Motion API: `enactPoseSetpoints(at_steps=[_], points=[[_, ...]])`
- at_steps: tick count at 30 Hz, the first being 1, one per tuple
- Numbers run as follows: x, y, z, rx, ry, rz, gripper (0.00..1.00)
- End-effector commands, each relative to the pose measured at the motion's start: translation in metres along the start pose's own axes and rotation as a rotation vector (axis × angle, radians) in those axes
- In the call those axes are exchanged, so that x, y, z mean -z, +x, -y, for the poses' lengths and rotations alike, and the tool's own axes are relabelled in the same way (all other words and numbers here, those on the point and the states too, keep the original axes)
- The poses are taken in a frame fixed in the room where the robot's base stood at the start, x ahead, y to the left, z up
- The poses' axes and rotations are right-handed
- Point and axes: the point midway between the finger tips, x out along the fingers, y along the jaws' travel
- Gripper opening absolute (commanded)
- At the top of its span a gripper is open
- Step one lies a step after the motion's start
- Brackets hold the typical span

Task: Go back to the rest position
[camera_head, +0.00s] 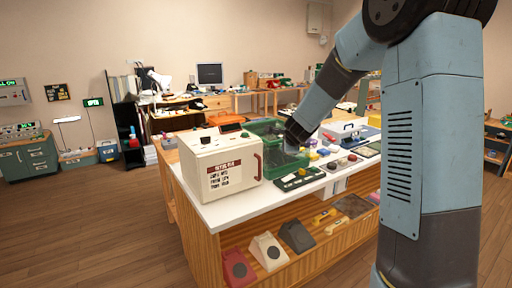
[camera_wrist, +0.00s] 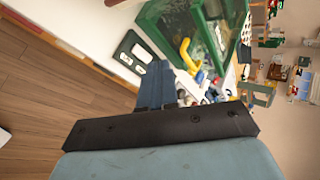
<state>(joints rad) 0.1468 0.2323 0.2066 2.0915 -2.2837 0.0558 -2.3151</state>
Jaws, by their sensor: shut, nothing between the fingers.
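My arm reaches from the upper right of the head view down to the counter. My gripper (camera_head: 294,140) is over the white counter top (camera_head: 225,207), close in front of the green crate (camera_head: 262,128). I cannot tell in the head view whether it touches anything. In the wrist view my gripper (camera_wrist: 156,82) shows blue-grey fingers shut together with nothing held. The green crate (camera_wrist: 150,17) is above the fingers there, and a dark panel with white marks (camera_wrist: 133,50) lies beside them.
A cream box (camera_head: 205,160) with a red label stands left of my gripper. Floor at left is clear.

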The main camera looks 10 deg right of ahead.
Motion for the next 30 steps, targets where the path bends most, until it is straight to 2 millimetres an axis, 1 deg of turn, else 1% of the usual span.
enactPoseSetpoints(at_steps=[1,2,3,5,6,8,10,14,15,17,18,20,24,28,29,30], points=[[0.003,-0.014,0.008,0.031,0.100,-0.017,0.00],[0.005,-0.023,0.013,0.053,0.179,-0.029,0.00],[0.009,-0.036,0.019,0.084,0.298,-0.045,0.00],[0.017,-0.057,0.027,0.134,0.492,-0.068,0.00],[0.022,-0.072,0.032,0.169,0.625,-0.080,0.00],[0.031,-0.093,0.035,0.220,0.823,-0.096,0.00],[0.040,-0.119,0.038,0.279,1.054,-0.107,0.00],[0.060,-0.166,0.033,0.389,1.486,-0.118,0.00],[0.065,-0.180,0.029,0.422,1.619,-0.117,0.00],[0.072,-0.200,0.021,0.468,1.817,-0.116,0.00],[0.077,-0.213,0.016,0.499,1.951,-0.112,0.00],[0.084,-0.233,0.004,0.544,2.151,-0.109,0.00],[0.093,-0.274,-0.028,0.638,2.618,-0.098,0.00],[0.095,-0.308,-0.065,0.713,3.049,-0.101,0.00],[0.094,-0.315,-0.074,-0.687,-2.970,0.099,0.00],[0.092,-0.324,-0.086,-0.648,-2.843,0.099,0.00]])
